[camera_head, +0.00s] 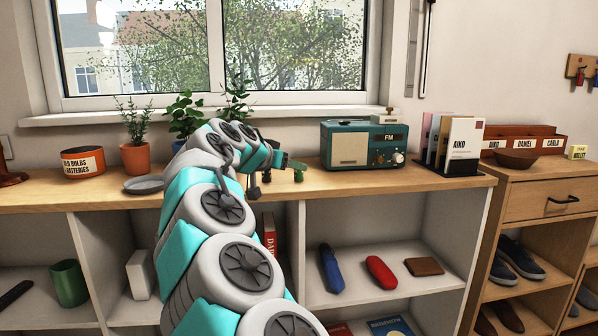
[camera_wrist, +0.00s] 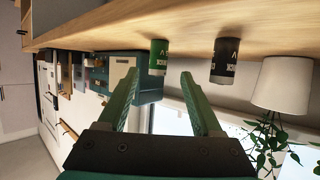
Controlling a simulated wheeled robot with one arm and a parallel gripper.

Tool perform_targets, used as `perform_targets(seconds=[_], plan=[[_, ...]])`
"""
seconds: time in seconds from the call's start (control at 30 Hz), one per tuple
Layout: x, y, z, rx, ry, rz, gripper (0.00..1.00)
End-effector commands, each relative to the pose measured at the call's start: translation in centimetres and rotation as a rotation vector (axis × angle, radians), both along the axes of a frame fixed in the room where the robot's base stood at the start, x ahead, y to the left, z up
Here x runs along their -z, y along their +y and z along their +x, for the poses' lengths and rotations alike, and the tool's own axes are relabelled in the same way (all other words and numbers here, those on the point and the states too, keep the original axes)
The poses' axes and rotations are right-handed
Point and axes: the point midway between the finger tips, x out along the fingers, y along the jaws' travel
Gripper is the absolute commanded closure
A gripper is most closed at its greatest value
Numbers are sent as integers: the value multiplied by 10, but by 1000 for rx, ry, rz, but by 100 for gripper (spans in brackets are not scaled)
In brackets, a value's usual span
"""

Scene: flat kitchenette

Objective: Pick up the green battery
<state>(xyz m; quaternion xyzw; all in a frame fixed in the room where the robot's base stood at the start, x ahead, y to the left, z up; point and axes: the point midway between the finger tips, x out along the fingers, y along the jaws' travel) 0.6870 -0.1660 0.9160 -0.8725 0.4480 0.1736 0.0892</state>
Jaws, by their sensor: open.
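The green battery (camera_wrist: 159,58) stands on the wooden shelf top, which appears upside down in the wrist view. In the head view the green battery (camera_head: 298,176) shows small, just below the end of my arm. My gripper (camera_wrist: 160,84) is open and empty, with its two green fingers pointing toward the battery. The battery lies beyond the fingertips, roughly in line with the gap between them. A dark battery (camera_wrist: 226,60) stands apart from it, to the right in the wrist view.
A teal radio (camera_head: 362,145) stands right of the battery. Potted plants (camera_head: 135,157), a grey dish (camera_head: 144,184) and an orange bin (camera_head: 83,162) labelled for bulbs and batteries are on the left. A card holder (camera_head: 446,168) stands at the right end. My arm hides part of the top.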

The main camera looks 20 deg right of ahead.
Motion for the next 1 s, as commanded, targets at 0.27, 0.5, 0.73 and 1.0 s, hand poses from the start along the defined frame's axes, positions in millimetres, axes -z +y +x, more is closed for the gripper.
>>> perform_targets(seconds=[0.27,0.5,0.73,1.0], plan=[[11,-33,18,2,0,1,33],[16,-40,24,1,1,1,33],[16,-40,24,0,0,0,44],[16,-39,24,0,0,0,75]])
